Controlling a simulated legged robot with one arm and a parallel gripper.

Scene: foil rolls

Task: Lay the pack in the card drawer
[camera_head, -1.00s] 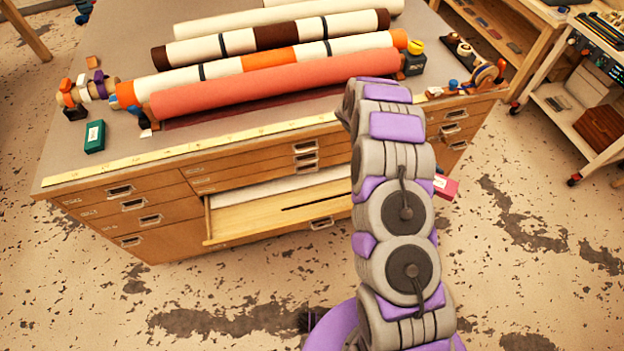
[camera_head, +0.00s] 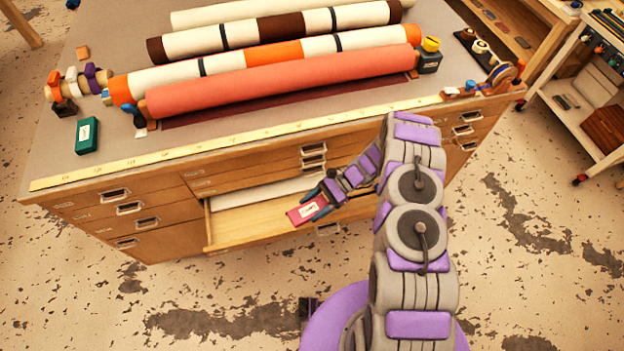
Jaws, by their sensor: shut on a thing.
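The pack (camera_head: 307,210), a small red box with a white label, is held over the open card drawer (camera_head: 240,225). My gripper (camera_head: 323,196) is shut on its right end. The drawer is pulled out of the wooden cabinet's front. A white sheet or stack lies toward its back, and the light wooden bottom near the front left is bare. My arm and the pack hide the drawer's right part. I cannot tell how high the pack is above the drawer bottom.
The cabinet top (camera_head: 110,115) holds several long rolls, including a coral roll (camera_head: 280,82), and a green box (camera_head: 87,136) at left. A yellow ruler strip (camera_head: 200,147) runs along its front edge. A trolley (camera_head: 590,120) stands at right. Floor in front is clear.

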